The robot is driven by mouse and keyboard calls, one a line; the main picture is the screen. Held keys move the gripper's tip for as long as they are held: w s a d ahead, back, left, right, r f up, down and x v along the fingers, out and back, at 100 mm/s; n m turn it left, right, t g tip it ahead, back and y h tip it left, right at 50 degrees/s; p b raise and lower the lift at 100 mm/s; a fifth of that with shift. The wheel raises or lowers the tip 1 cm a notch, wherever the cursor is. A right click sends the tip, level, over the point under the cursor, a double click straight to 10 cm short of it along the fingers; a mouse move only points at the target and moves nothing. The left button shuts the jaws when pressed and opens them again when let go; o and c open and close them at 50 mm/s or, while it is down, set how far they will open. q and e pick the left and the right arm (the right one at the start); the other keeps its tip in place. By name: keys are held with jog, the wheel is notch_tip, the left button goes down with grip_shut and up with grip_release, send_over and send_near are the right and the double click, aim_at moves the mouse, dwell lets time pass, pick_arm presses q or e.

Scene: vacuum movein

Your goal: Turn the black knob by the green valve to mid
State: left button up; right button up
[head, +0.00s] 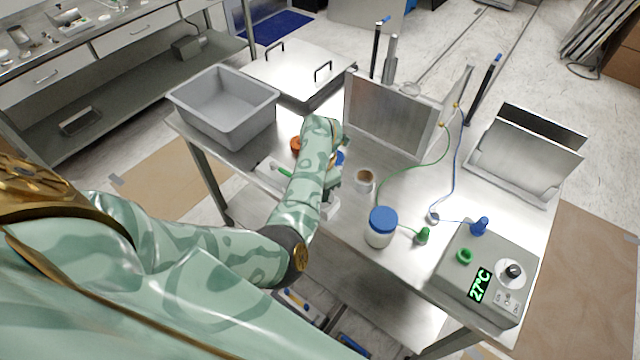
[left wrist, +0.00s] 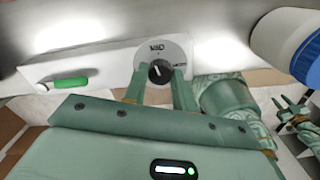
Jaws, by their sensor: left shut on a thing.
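The black knob (left wrist: 159,72) sits on a round grey dial (left wrist: 178,48) on a white panel in the left wrist view. Small lettering stands above it, and its white mark points roughly up toward that lettering. My left gripper (left wrist: 158,84) is shut on the knob, one finger on each side. The green valve handle (left wrist: 68,83) lies to the left of the knob on the same white unit. In the head view the green valve (head: 285,172) shows beside my left forearm. My arm hides the knob there.
A blue-lidded white jar (head: 380,228) stands close to the right of my left gripper, with a small brown-filled cup (head: 365,177) behind it. A grey heater box (head: 480,280) reading 27°C is at the right. A grey bin (head: 222,105) stands at the table's left.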

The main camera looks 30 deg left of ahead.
pick_arm(q)
jog(key=shift+m+p, duration=0.55)
jog(key=shift+m, duration=0.65)
jog(key=o, duration=1)
notch_tip(320, 180, up, 16)
jog(key=p, duration=0.6)
jog(key=shift+r, duration=0.15)
